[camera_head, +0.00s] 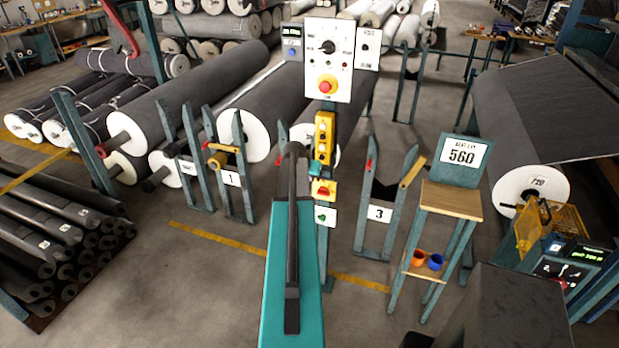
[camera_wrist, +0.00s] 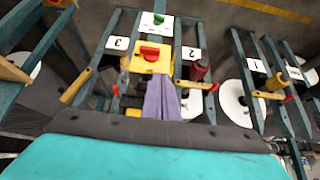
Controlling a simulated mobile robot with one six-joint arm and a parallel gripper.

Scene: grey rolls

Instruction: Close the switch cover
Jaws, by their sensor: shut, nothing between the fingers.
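A yellow switch box (camera_head: 323,190) with a red switch is on the teal post in the head view. It shows upside down in the wrist view (camera_wrist: 146,67), with the red switch (camera_wrist: 152,50) facing me. I cannot make out a separate cover part or whether it is open. A green switch (camera_head: 321,216) on a white plate is just below the box; it also shows in the wrist view (camera_wrist: 152,19). My gripper (camera_wrist: 158,82) is shut and empty, its purple-grey fingers overlapping the box's edge in the wrist view; contact cannot be told.
A yellow button station (camera_head: 324,137) and a white control panel (camera_head: 328,58) with a red button are higher on the post. Numbered roll stands flank it, with stand 3 (camera_head: 380,214) at right. A small wooden-topped table (camera_head: 452,200) stands further right. Grey rolls fill the left.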

